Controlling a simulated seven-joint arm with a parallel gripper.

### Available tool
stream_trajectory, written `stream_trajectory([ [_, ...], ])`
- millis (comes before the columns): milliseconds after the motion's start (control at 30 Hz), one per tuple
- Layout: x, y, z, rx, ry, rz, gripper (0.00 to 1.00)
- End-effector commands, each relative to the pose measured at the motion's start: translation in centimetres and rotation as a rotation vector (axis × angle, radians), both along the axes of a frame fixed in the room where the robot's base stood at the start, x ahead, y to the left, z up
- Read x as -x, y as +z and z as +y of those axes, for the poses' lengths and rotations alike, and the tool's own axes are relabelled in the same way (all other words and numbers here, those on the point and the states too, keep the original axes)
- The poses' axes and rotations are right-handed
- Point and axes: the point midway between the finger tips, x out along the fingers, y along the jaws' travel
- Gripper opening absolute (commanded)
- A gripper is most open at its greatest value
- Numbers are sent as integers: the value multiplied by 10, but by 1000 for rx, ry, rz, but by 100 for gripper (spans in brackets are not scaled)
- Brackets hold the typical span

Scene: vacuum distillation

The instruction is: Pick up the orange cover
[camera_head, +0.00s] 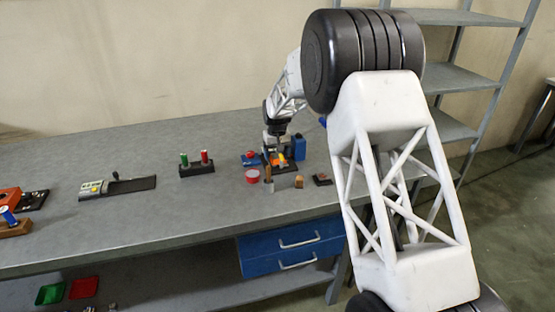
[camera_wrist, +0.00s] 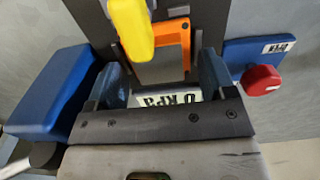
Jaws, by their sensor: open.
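The orange cover (camera_wrist: 186,42) shows in the wrist view as an orange edge beside a grey plate, partly behind a yellow lever-like part (camera_wrist: 132,28). In the head view it is a small orange patch (camera_head: 279,157) on a dark base. My gripper (camera_wrist: 165,80) is open, its two fingers apart on either side of the grey plate, just short of the orange edge. A white display reading "0 kPa" (camera_wrist: 180,98) shows between the fingers. In the head view my gripper (camera_head: 275,148) is low over the device; whether it touches is hidden.
A blue container (camera_wrist: 55,92) stands close on the left in the wrist view. A blue block with a red knob (camera_wrist: 261,80) is close on the right. In the head view a red round container (camera_head: 252,176) and small blocks lie nearby.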

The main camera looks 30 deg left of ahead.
Motion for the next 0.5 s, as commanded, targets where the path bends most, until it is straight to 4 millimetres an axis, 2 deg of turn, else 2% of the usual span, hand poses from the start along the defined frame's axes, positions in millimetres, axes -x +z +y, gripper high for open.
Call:
stream_trajectory([
  [100, 0, 0, 0, 0, 0, 0, 77],
  [500, 0, 0, 0, 0, 0, 0, 15],
])
